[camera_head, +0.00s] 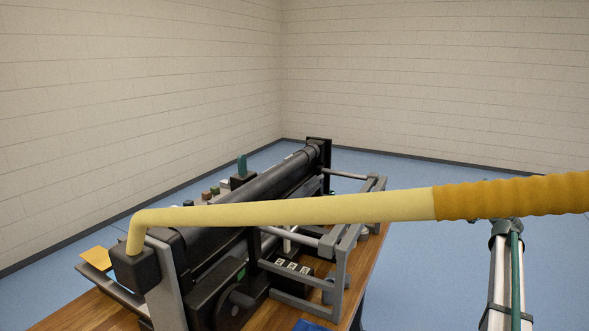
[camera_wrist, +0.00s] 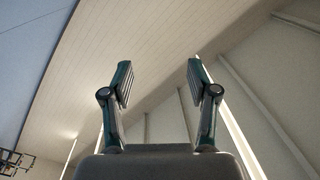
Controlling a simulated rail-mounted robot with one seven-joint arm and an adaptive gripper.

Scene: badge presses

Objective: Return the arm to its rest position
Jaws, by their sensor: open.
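My gripper (camera_wrist: 158,68) shows in the wrist view with its two dark fingers spread apart and nothing between them. In the head view, a pale grey arm link of mine with a green cable (camera_head: 515,275) stands at the lower right, apart from the table. Its upper end is partly behind an orange ribbed grip. I cannot make out the gripper's fingers in the head view.
A badge press with a dark roller (camera_head: 262,190) stands on a wooden table (camera_head: 372,262). Its long yellow lever (camera_head: 290,210) with an orange ribbed grip (camera_head: 515,196) reaches right across the view, in front of my arm. Blue floor (camera_head: 430,285) is clear right of the table.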

